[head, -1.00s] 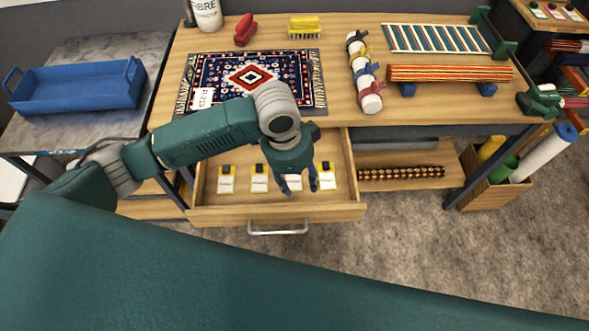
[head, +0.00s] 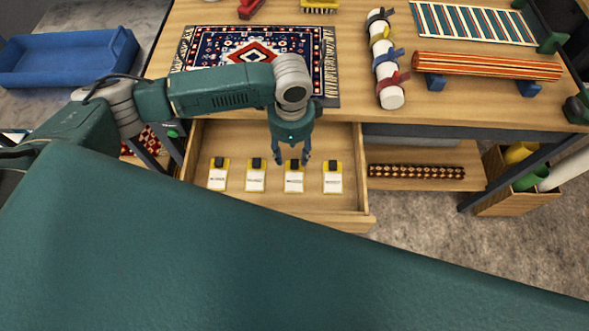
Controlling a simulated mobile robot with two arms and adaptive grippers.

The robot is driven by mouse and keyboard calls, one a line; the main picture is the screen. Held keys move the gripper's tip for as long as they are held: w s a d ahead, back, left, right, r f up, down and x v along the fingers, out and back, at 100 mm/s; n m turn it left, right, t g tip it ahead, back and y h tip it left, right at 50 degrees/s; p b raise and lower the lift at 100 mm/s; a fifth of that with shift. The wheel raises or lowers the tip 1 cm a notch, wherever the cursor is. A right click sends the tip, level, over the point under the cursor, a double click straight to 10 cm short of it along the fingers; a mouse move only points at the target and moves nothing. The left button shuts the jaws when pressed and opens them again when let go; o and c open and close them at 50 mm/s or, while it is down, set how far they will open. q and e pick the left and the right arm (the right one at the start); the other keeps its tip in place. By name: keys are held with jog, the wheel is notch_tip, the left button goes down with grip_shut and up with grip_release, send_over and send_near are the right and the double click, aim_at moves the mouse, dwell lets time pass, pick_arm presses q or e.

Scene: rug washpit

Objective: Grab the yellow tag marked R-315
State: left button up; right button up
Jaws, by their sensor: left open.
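Several yellow tags with black clips and white labels lie in a row in the open drawer (head: 345,213). They are the far left tag (head: 217,179), the second tag (head: 255,180), the third tag (head: 294,182) and the far right tag (head: 332,182). The label print is too small to read, so I cannot tell which is R-315. My left gripper (head: 292,163) is open and points down, its fingers at the top of the third tag in the picture. I cannot tell whether it touches the tag. My right gripper is not in view.
A patterned rug (head: 210,50) lies on the wooden table above the drawer. A white roll with coloured ties (head: 388,75) and a striped roll (head: 485,65) lie to the right. A blue tray (head: 70,60) stands on the left table. A patterned roll (head: 417,171) lies on the lower shelf.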

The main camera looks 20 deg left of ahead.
aim_at(295, 163)
pick_arm(q)
jog(key=shift+w+d+f, duration=0.1)
jog(key=shift+f, duration=0.3)
jog(key=f, duration=0.2)
jog(key=f+p, duration=0.1)
jog(key=f, duration=0.1)
jog(key=shift+w+d+f, duration=0.15)
jog(key=shift+d, duration=0.05)
jog(key=shift+f, duration=0.1)
jog(key=c, duration=0.9)
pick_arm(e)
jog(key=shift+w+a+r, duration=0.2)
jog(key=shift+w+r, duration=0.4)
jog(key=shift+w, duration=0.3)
